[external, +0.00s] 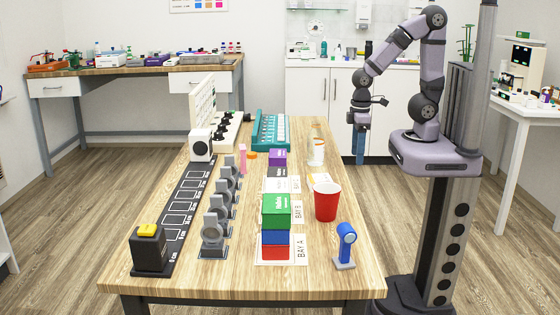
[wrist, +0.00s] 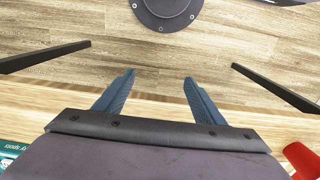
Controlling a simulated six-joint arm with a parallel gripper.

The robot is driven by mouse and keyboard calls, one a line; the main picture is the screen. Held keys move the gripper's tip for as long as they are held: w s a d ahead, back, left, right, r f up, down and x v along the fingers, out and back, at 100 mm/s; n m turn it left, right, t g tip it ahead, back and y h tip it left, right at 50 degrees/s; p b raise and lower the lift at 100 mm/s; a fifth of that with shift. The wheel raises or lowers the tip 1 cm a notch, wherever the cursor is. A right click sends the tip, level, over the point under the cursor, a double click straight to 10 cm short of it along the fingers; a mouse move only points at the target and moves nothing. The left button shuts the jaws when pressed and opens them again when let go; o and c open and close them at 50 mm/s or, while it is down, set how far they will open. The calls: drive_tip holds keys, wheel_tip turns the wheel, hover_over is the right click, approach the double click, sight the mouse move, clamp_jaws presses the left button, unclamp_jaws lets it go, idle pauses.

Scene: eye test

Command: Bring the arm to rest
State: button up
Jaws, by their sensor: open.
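My gripper (external: 361,150) hangs pointing down at the right side of the wooden table (external: 330,275), in front of the white cabinets. In the wrist view, the two blue fingers of my gripper (wrist: 158,77) stand apart with nothing between them. Below them are the table's edge and the floor. My arm is bent, rising from the column and folding down to the gripper.
A red cup (external: 327,203) stands near the table's right edge, with a blue device (external: 345,245) nearer the front.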

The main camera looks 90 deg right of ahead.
wheel_tip(320, 180, up, 14)
drive_tip(key=p, duration=1.3)
drive_tip(key=shift+f, duration=0.2)
